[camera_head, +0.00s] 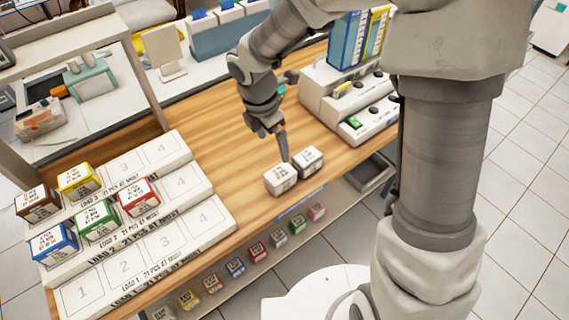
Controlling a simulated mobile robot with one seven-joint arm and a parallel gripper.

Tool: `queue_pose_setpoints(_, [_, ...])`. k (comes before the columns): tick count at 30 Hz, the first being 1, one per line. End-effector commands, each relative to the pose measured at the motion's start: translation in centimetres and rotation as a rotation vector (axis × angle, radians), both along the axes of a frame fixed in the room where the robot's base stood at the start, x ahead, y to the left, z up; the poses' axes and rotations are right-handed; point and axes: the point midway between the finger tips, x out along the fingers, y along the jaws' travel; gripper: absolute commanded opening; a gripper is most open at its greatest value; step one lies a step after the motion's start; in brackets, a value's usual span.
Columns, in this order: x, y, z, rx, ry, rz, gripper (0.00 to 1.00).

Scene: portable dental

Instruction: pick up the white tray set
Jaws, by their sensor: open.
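Two small white-topped boxes with dark print stand close together near the front edge of the wooden bench. The left box (280,180) looks white all over, like the white tray set. The right box (309,162) has a darker side; I cannot read either label clearly. My gripper (284,154) points down with its fingertips just behind and above the two boxes, near the gap between them. It is open and holds nothing visible. Whether a fingertip touches a box cannot be told.
A stepped white rack (205,220) with numbered places carries several coloured boxes at left. A white dispenser unit (335,102) with blue and yellow cartons stands at the back right. Several coloured boxes sit on a lower shelf.

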Motion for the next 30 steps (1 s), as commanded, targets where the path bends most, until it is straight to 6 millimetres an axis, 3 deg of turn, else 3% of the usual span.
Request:
queue_pose_setpoints(5, [0.1,0.0,-1.9,0.000,0.008,0.016,1.00])
queue_pose_setpoints(18, [0.9,-1.1,-10.9,-0.001,0.007,0.012,1.00])
queue_pose_setpoints(26, [1.1,-1.3,-12.7,0.000,0.003,0.012,1.00])
queue_pose_setpoints(30, [1.3,-1.4,-14.7,0.000,0.006,0.011,1.00])
